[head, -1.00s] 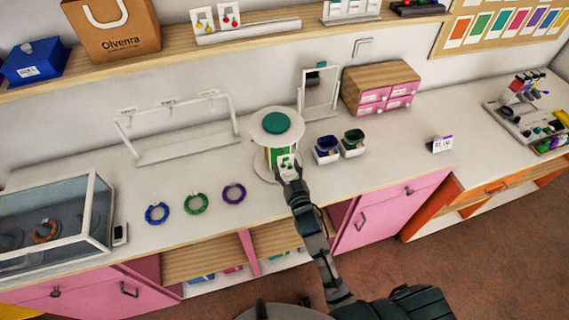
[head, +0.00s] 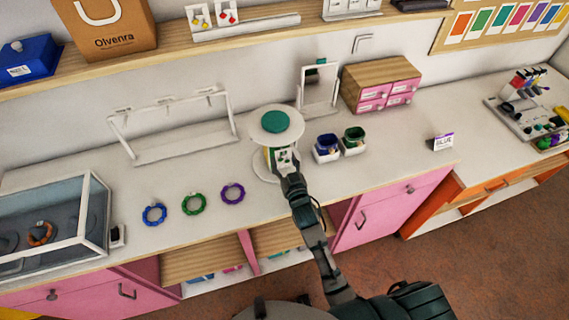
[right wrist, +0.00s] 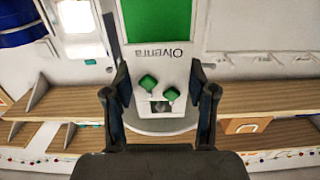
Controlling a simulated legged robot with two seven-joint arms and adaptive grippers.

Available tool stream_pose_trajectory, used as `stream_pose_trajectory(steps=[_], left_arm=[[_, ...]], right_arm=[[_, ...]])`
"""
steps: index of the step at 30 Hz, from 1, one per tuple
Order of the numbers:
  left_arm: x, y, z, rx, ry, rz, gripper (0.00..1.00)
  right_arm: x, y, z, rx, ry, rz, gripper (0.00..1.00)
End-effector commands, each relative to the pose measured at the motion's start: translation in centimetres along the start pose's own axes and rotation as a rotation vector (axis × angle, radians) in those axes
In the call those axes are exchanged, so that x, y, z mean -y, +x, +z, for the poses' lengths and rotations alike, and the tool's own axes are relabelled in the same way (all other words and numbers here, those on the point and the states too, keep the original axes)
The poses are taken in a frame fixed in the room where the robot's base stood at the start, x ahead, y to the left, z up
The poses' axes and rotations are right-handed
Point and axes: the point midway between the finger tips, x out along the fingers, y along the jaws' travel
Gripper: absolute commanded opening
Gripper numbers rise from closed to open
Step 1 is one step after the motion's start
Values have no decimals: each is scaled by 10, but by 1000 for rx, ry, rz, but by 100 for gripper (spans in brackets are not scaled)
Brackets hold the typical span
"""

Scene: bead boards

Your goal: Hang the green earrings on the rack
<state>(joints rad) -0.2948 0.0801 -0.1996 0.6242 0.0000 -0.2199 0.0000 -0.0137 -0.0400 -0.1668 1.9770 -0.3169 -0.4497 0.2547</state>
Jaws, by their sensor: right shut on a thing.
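My right gripper (head: 286,168) is shut on a white card with two green earrings (head: 283,157). In the right wrist view, the card with the green earrings (right wrist: 160,92) sits between the two fingers (right wrist: 160,100). The card is at the front of a round white rack (head: 271,137) with a teal top and coloured panels. A green panel and an upside-down "Olvenra" strip on the rack show behind the card in the wrist view. I cannot tell whether the card touches the rack or hangs on it. My left gripper is out of view.
Blue (head: 154,214), green (head: 194,203) and purple (head: 232,192) bracelets lie left of the rack. A white bar stand (head: 187,147) is behind them. Blue (head: 327,148) and green (head: 353,141) items in white holders and a small mirror (head: 319,91) stand close right. A glass case (head: 45,222) is far left.

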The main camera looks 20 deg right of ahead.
Motion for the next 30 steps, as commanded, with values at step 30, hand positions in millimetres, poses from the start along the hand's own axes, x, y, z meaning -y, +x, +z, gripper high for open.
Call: stream_pose_trajectory(steps=[30], left_arm=[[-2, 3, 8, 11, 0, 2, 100]], right_arm=[[0, 10, 5, -1, 0, 1, 33]])
